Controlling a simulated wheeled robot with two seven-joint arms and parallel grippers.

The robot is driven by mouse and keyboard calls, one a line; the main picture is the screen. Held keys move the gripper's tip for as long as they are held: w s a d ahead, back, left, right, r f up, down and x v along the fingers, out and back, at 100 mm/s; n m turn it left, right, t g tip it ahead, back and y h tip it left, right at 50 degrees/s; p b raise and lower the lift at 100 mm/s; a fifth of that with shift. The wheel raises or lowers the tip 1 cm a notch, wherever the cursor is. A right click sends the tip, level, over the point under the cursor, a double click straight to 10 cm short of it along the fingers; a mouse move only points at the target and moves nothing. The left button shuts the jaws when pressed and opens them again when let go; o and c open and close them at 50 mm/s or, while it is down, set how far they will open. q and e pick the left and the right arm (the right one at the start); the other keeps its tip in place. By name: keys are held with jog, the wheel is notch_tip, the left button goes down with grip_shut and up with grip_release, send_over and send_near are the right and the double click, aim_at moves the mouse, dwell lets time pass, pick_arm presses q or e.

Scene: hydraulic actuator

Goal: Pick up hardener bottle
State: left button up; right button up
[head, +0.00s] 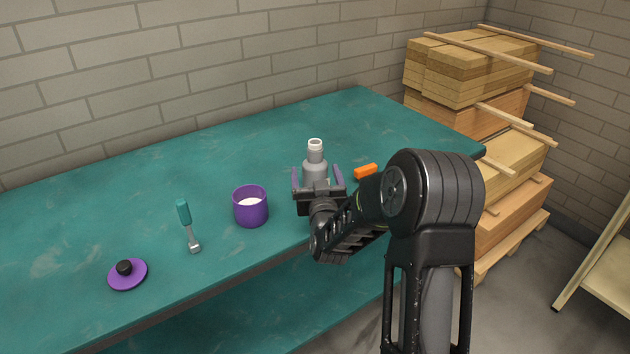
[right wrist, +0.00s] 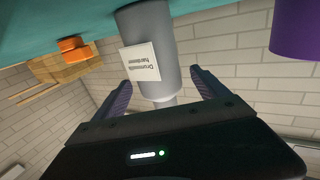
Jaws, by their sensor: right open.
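The hardener bottle (head: 315,165) is grey with a white neck and stands upright on the teal table. In the right wrist view the bottle (right wrist: 180,70) shows upside down, with a white label reading hardener. My right gripper (head: 317,175) is open, with one finger on each side of the bottle. In the right wrist view, gaps show between the bottle and the fingers of the gripper (right wrist: 167,92). The bottle's lower part is hidden behind the gripper in the head view. My left gripper is not in view.
A purple cup (head: 250,208) with white contents stands left of the bottle. An orange object (head: 366,171) lies to its right. A teal-handled tool (head: 187,225) and a purple lid (head: 127,274) lie further left. The back of the teal table (head: 240,150) is clear.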

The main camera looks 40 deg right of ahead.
jog(key=shift+w+d+r, duration=0.1)
jog(key=shift+w, duration=0.15)
jog(key=p+x, duration=0.1)
jog(key=x, duration=0.3)
jog(key=shift+w+d+p, duration=0.25)
jog(key=shift+p, duration=0.1)
jog(key=shift+c, duration=0.2)
jog(key=c, duration=1.5)
jog(key=shift+c, duration=0.2)
notch_tip(320, 180, up, 10)
jog(key=shift+r+b, duration=0.1)
jog(key=shift+b, duration=0.3)
